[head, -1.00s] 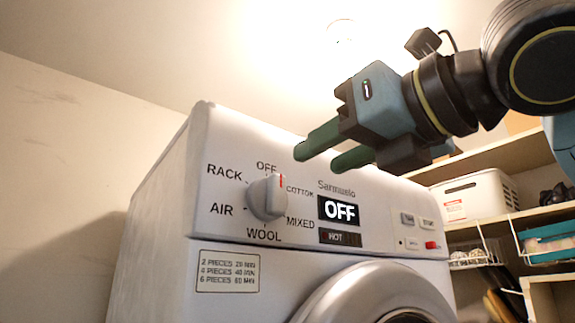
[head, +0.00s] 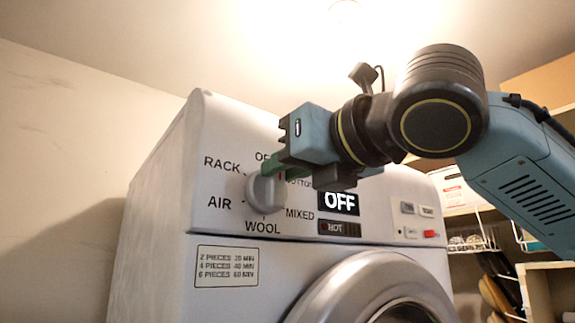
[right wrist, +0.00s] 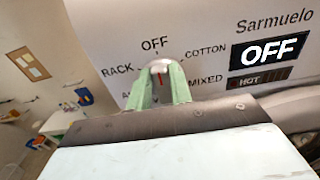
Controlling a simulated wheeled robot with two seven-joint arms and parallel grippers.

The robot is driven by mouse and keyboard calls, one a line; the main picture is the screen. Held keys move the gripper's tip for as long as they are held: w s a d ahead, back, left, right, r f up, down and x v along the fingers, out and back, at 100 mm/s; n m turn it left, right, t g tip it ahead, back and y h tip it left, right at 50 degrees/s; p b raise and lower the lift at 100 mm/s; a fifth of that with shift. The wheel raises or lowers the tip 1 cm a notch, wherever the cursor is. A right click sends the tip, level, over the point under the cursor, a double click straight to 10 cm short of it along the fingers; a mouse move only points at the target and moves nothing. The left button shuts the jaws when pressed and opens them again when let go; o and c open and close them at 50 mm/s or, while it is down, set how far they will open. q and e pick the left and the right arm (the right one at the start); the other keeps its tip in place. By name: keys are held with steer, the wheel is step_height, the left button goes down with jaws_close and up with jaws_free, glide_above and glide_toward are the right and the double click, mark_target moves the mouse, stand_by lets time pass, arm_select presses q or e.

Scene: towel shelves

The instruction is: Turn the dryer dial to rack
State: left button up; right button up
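The dial (head: 262,192) is a pale round knob on the white dryer's front panel, ringed by the labels OFF, COTTON, MIXED, WOOL, AIR and RACK. The display (head: 339,203) reads OFF. My right gripper (head: 282,168) is at the dial, its green fingers spread and partly covering the knob and labels. In the right wrist view the fingers (right wrist: 161,76) stand on either side of the dial (right wrist: 160,65); whether they touch it is unclear. My left gripper is not in view.
The round dryer door (head: 375,285) bulges out below the panel. Small buttons and a red switch (head: 431,234) sit at the panel's right. Shelves with a white basket (head: 458,190) stand at the right. A bare wall is at the left.

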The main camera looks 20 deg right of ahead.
jaws_close()
steer(key=shift+m, duration=0.3)
